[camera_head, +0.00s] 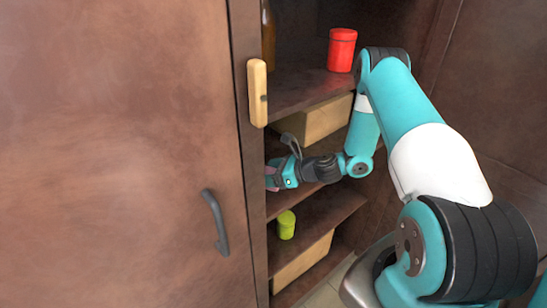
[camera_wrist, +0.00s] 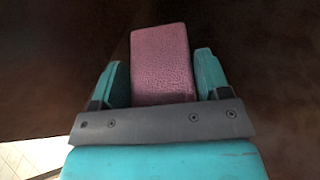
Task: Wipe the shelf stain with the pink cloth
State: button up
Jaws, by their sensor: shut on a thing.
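The pink cloth (camera_wrist: 162,65) is a textured block between the two teal fingers of my gripper (camera_wrist: 160,78) in the wrist view. My gripper is shut on it. In the head view my gripper (camera_head: 272,180) reaches into the open cabinet at the middle shelf (camera_head: 315,192), close to its left side. Only a sliver of pink shows there, partly behind the cabinet's front edge. I cannot tell whether the cloth touches the shelf. No stain is visible in either view; the wrist view around the cloth is dark brown.
A red canister (camera_head: 342,50) stands on the upper shelf (camera_head: 300,92), above a tan box (camera_head: 313,121). A green canister (camera_head: 286,225) stands on the lower shelf, above another tan box (camera_head: 303,262). A brown door (camera_head: 110,150) with a dark handle (camera_head: 216,221) fills the left.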

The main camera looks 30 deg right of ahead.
jog(key=shift+r+p, duration=2.15)
jog(key=shift+r, duration=0.95)
jog(key=shift+a, duration=0.1)
